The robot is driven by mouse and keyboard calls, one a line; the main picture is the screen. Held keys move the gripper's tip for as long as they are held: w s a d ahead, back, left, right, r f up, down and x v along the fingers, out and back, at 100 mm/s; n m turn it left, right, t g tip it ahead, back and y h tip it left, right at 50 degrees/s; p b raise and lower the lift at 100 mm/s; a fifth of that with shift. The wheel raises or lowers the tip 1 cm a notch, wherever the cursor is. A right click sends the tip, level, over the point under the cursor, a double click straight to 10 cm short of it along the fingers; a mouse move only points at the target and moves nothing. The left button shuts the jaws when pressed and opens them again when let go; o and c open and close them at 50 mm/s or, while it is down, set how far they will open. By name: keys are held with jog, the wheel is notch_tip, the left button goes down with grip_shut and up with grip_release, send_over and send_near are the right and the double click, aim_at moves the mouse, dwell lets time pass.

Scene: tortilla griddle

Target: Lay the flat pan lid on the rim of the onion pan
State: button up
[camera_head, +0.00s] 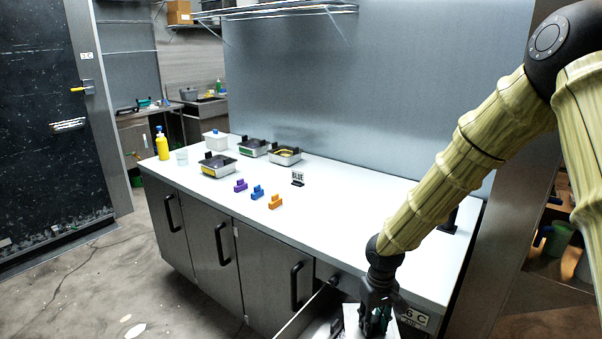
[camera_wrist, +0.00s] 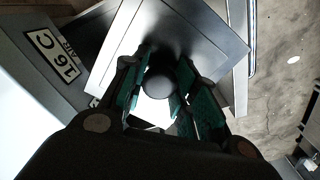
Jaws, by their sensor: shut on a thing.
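The flat pan lid is a light, square metal plate with a round black knob (camera_wrist: 158,86). In the wrist view the lid (camera_wrist: 196,36) lies under my gripper (camera_wrist: 163,72), whose teal-padded fingers are shut on the knob from both sides. In the head view my gripper (camera_head: 377,314) is low at the counter's front right, over the open drawer, with the lid (camera_head: 351,318) partly showing below it. Three small pans stand on the counter: a front one (camera_head: 218,172), a back one (camera_head: 254,153) and a right one (camera_head: 285,161). I cannot tell which holds onion.
The drawer (camera_head: 305,312) is pulled out from the counter (camera_head: 345,218). Purple (camera_head: 240,186), blue (camera_head: 257,192) and orange (camera_head: 275,202) blocks and a small sign (camera_head: 298,178) stand mid-counter. A yellow bottle (camera_head: 162,146) is far left. The counter's right half is mostly clear.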

jog(key=shift+w+a+f+m, duration=0.2)
jog(key=shift+f+m, duration=0.05)
jog(key=shift+m, duration=0.35)
jog(key=shift+w+a+f+m, duration=0.15)
jog(key=shift+a+f+m, duration=0.05)
jog(key=shift+m, duration=0.4)
jog(key=shift+s+a+f+m, duration=0.1)
jog(key=shift+s+f+m, duration=0.05)
jog(key=shift+f+m, duration=0.15)
jog(key=s+f, duration=0.5)
jog(key=f, duration=0.2)
jog(key=shift+s+f, duration=0.15)
jog(key=shift+s, duration=0.25)
jog(key=shift+s, duration=0.1)
